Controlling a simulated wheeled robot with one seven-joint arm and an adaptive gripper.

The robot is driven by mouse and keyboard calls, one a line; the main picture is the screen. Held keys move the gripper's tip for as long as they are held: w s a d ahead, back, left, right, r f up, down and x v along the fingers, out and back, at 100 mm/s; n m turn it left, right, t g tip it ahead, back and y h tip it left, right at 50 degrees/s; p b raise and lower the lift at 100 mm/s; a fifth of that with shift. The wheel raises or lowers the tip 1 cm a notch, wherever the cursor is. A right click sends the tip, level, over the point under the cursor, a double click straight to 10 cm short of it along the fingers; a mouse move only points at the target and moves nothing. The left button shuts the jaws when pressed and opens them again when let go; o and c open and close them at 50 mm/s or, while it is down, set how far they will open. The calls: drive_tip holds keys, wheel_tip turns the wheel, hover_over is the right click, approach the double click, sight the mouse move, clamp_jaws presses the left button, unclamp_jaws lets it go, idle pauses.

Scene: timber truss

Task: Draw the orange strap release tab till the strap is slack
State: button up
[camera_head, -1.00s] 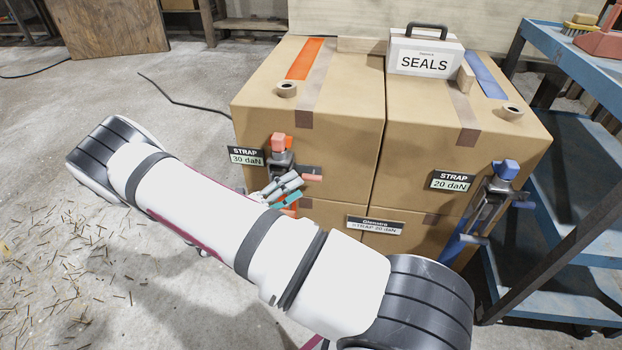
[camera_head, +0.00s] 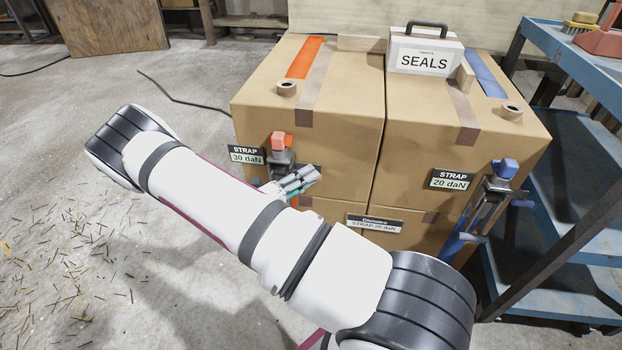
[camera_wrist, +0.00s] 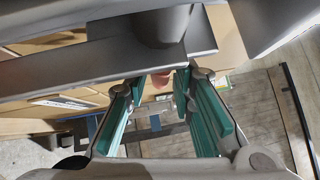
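The orange strap (camera_head: 305,58) runs over the top of the left carton and comes down its front to a dark buckle (camera_head: 283,158) with an orange-red knob (camera_head: 278,141) on top. My gripper (camera_head: 312,174), with teal-lined fingers, is at the buckle's right side, and its fingers hide the release tab in the head view. In the wrist view my gripper (camera_wrist: 161,82) has its fingers apart. A small pinkish-orange piece, seemingly the release tab (camera_wrist: 161,80), shows between the fingertips. I see no clear contact. A grey metal part of the buckle (camera_wrist: 90,68) crosses close above the fingers.
A blue strap (camera_head: 487,75) with its own buckle (camera_head: 487,205) is on the right carton (camera_head: 500,140). A SEALS case (camera_head: 425,52) and tape rolls stand on top. A blue shelf cart (camera_head: 580,180) is at the right.

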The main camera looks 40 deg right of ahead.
clamp_jaws()
drive_tip(key=shift+s+a, duration=0.35)
drive_tip(key=shift+a, duration=0.15)
drive_tip(key=shift+w+d+f, duration=0.1)
drive_tip(key=shift+w+d, duration=0.15)
drive_tip(key=shift+d, duration=0.1)
drive_tip(key=o, duration=0.9)
unclamp_jaws()
drive_tip(key=shift+w, duration=0.1)
